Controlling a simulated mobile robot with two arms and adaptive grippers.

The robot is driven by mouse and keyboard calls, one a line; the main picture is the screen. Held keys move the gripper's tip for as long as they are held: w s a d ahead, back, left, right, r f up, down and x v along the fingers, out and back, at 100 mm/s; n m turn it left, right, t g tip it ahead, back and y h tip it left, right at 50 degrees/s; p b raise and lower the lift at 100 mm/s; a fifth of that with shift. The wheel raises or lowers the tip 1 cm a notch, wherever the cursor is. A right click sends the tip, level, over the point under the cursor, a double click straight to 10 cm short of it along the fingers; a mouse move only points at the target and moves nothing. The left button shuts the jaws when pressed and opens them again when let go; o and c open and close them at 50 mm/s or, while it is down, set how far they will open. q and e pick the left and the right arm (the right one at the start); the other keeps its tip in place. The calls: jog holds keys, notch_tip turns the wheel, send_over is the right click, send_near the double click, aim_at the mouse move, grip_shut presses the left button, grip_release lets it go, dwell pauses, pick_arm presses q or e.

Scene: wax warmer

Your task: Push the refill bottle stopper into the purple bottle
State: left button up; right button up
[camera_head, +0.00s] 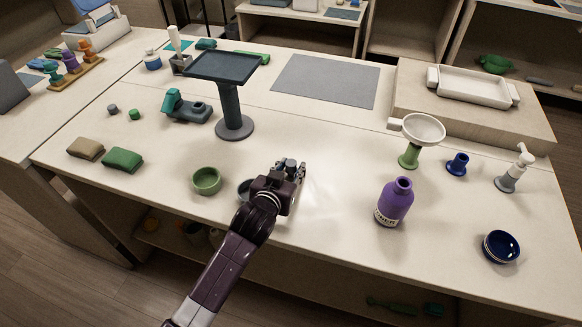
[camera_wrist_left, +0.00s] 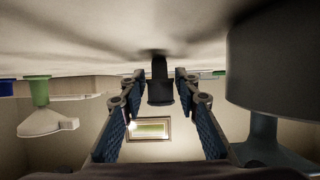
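The purple bottle (camera_head: 393,204) stands upright on the table's right half, with a white label low on it and its neck uppermost. My left gripper (camera_head: 297,168) is left of the bottle, low over the table. The left wrist view is upside down and shows its two fingers (camera_wrist_left: 160,100) spread apart. A small dark piece (camera_wrist_left: 160,82) stands between or just beyond the fingertips, with a gap on each side. It shows as a small grey-blue top (camera_head: 290,162) in the head view. It may be the stopper; I cannot tell for sure. My right gripper is out of view.
The white funnel on a green stand (camera_head: 420,130), a blue piece (camera_head: 457,164), a pump (camera_head: 512,172) and a blue bowl (camera_head: 500,246) are on the right. A green bowl (camera_head: 206,181) and the dark stand (camera_head: 230,100) are on the left. Table between gripper and bottle is clear.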

pick_arm(q)
grip_shut()
